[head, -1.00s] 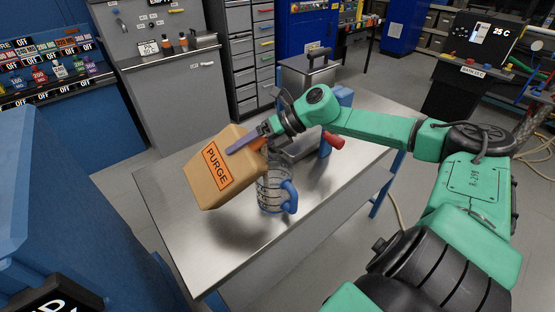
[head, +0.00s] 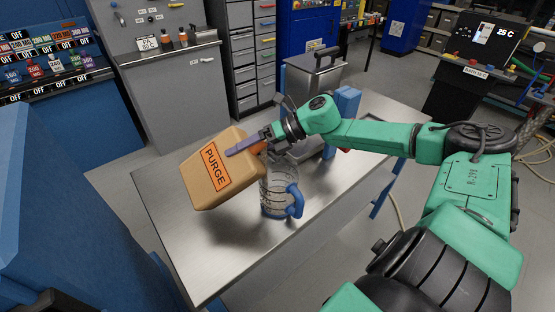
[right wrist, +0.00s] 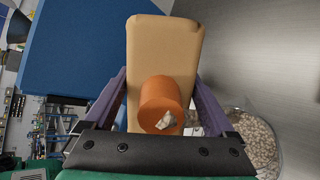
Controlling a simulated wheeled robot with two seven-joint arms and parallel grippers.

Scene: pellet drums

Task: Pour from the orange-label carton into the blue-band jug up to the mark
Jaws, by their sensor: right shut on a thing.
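My right gripper (head: 242,146) is shut on the tan carton (head: 230,192), which has an orange PURGE label (head: 216,167). It holds the carton tilted above the steel table, with its spout end toward the jug. The clear jug (head: 279,190), with a blue base band and blue handle, stands upright on the table just right of the carton. In the right wrist view the orange spout (right wrist: 160,98) shows pale pellets at its mouth, and pellets (right wrist: 258,140) lie inside the jug. The jug's mark and exact fill level cannot be made out. My left gripper is not in view.
The steel table (head: 190,255) is clear at its front left. A steel lidded container (head: 312,75) and a blue object (head: 347,103) stand behind the arm. A blue structure (head: 50,215) fills the left side. Grey cabinets (head: 178,85) stand beyond the table.

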